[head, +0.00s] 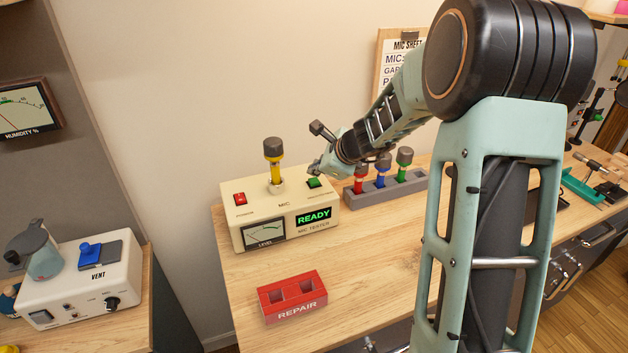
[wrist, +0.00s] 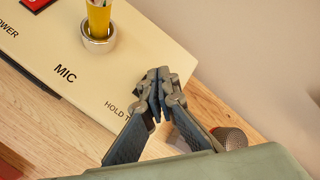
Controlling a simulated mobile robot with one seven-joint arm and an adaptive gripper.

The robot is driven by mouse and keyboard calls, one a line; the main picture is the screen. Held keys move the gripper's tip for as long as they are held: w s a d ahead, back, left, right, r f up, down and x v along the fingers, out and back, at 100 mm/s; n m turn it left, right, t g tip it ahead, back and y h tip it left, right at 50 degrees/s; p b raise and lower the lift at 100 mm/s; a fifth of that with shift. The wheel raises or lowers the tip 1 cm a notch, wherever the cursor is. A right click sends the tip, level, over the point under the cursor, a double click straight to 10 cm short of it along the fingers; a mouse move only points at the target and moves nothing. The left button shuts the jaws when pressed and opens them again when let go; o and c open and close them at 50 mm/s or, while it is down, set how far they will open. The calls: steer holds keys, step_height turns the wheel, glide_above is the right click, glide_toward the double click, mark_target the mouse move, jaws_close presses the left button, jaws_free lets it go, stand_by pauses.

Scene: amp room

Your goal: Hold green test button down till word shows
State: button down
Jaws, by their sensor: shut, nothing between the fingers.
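The cream mic tester (head: 290,222) stands on the wooden bench, and its screen (head: 314,216) shows the word READY in green. The green test button (head: 314,183) is on its top at the right. My gripper (head: 314,172) is shut and empty, its tips right over the button; I cannot tell whether they touch it. In the wrist view the shut fingertips (wrist: 160,82) hide the button, beside partly covered "HOLD T" lettering. A yellow-banded microphone (head: 274,160) stands upright in the tester's socket; its yellow body also shows in the wrist view (wrist: 98,16).
A red power switch (head: 240,198) is at the tester's left. A grey rack (head: 388,190) with red, blue and green microphones stands close to its right. A red REPAIR box (head: 292,298) sits in front. Bare bench lies between box and arm.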

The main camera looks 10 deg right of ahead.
mark_target(315, 181)
steer(key=shift+f, duration=0.1)
steer(key=shift+f+b, duration=0.35)
steer(key=shift+b, duration=0.15)
steer(key=shift+f+b, duration=0.5)
steer(key=shift+b, duration=0.1)
stand_by(0.6)
stand_by(3.6)
steer(key=shift+r+p, duration=0.85)
steer(key=shift+r, duration=0.1)
steer(key=shift+r, duration=0.1)
step_height(315, 181, up, 5)
steer(key=p, duration=0.4)
